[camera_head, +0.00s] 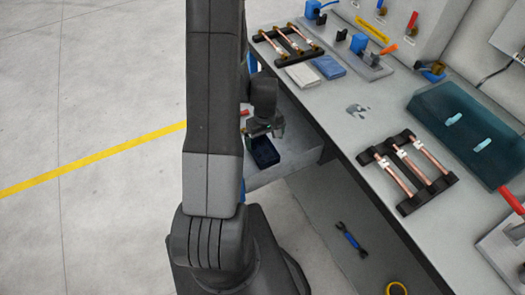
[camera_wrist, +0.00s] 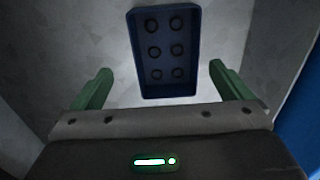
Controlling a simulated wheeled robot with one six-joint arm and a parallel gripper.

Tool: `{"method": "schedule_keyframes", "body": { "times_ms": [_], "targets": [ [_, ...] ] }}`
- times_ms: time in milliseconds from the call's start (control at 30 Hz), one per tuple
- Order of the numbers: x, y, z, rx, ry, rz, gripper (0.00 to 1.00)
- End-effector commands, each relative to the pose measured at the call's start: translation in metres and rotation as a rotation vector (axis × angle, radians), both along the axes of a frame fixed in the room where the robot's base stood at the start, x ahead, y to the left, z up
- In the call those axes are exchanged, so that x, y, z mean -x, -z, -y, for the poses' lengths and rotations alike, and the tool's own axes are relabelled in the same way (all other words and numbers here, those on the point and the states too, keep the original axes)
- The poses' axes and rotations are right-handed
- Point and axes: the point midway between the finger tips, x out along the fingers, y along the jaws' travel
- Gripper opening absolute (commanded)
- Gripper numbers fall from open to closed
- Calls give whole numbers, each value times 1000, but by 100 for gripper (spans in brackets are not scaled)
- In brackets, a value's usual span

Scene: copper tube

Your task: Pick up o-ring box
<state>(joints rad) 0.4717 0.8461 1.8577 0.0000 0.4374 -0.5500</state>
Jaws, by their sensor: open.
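The o-ring box (camera_wrist: 163,87) is a dark blue open tray with several black rings in two columns. In the wrist view it lies flat, ahead of and between my gripper's fingers. The box is apart from the fingers. My arm hides part of the area left of the box.
The workbench (camera_head: 335,115) stands above and right of the box, with its edge close to my gripper. It carries copper tube racks (camera_head: 408,170) and a teal case (camera_head: 468,132). A wrench (camera_head: 350,240) and a yellow ring (camera_head: 397,289) lie lower down. Blue surface shows at the wrist view's right edge.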

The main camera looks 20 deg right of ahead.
Motion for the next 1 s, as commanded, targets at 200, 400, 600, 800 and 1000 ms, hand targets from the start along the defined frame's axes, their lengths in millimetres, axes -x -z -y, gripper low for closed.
{"method": "schedule_keyframes", "body": {
  "times_ms": [200, 400, 600, 800, 1000],
  "targets": [
    [0, 18, -6, -3, -2, -4, 98],
    [-1, 41, -8, -2, 0, -4, 98],
    [-1, 51, -8, -1, 0, -2, 98],
    [-1, 51, -8, 0, 0, 0, 98],
    [-1, 51, -8, 0, 0, 0, 63]
  ]
}}
